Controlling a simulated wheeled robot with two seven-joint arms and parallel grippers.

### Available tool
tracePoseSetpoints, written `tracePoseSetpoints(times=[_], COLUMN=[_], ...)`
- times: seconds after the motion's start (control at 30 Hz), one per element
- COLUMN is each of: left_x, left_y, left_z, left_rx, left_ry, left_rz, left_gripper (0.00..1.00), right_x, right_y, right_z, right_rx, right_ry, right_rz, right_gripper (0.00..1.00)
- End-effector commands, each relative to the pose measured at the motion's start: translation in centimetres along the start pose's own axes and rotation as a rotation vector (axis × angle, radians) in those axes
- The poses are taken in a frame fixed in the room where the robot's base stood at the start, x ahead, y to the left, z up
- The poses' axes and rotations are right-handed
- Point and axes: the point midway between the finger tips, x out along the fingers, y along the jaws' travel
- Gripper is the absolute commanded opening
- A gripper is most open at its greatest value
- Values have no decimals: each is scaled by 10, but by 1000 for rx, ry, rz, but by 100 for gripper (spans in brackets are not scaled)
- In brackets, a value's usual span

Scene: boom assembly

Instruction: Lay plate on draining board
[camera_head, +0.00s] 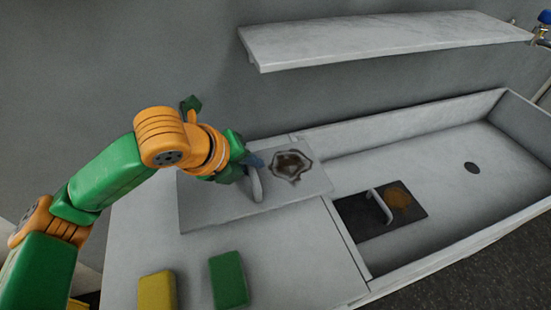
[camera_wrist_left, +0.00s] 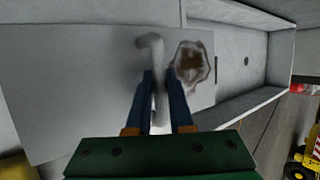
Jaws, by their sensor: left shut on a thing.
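A flat light-grey plate (camera_head: 215,205) with a curved grey handle and a dark brown ringed stain is over the pale draining board (camera_head: 300,265), left of the sink. My left gripper (camera_head: 254,163) is shut on the plate's handle. In the left wrist view the handle (camera_wrist_left: 156,52) stands between the two blue fingers (camera_wrist_left: 160,85), with the stain to its right. I cannot tell whether the plate touches the board or is slightly above it. A second, dark plate (camera_head: 365,224) with a grey handle and an orange-brown stain lies in the sink's near-left part. My right gripper is not in view.
A yellow sponge (camera_head: 157,290) and a green sponge (camera_head: 228,280) lie on the board's near edge. The sink (camera_head: 440,145) with a dark drain (camera_head: 471,168) is otherwise empty. A shelf (camera_head: 380,38) juts from the wall above. A yellow toy-like vehicle (camera_wrist_left: 306,158) shows in the left wrist view.

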Motion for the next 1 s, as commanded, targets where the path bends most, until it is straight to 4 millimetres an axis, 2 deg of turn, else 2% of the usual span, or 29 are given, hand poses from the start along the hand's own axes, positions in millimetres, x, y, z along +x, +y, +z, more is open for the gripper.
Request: tracePoseSetpoints(times=[0.03, 0.1, 0.3, 0.47, 0.6, 0.87, 0.9, 0.97, 1.0], left_x=[-1, 11, 30, 40, 59, 62, 63, 63, 63], left_y=[12, 30, 62, 79, 89, 91, 92, 92, 92], left_z=[9, 12, 20, 23, 16, 15, 14, 14, 14], left_rx=[-7, -6, -2, -1, 0, 2, 1, 1, 1], left_ry=[-4, -1, -2, -2, -1, -3, 0, 0, 0], left_rz=[2, 2, -2, -1, -3, -5, 0, 0, 0], left_gripper=[0, 0, 0, 0, 0, 0, 30, 47, 50], right_x=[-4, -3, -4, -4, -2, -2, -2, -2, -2], right_y=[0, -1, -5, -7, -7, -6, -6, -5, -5], right_z=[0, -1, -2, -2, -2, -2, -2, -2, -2], right_rx=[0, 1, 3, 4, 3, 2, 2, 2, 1], right_ry=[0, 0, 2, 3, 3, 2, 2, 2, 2], right_rz=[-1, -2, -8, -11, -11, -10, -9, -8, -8], right_gripper=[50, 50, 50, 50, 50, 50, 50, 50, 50])
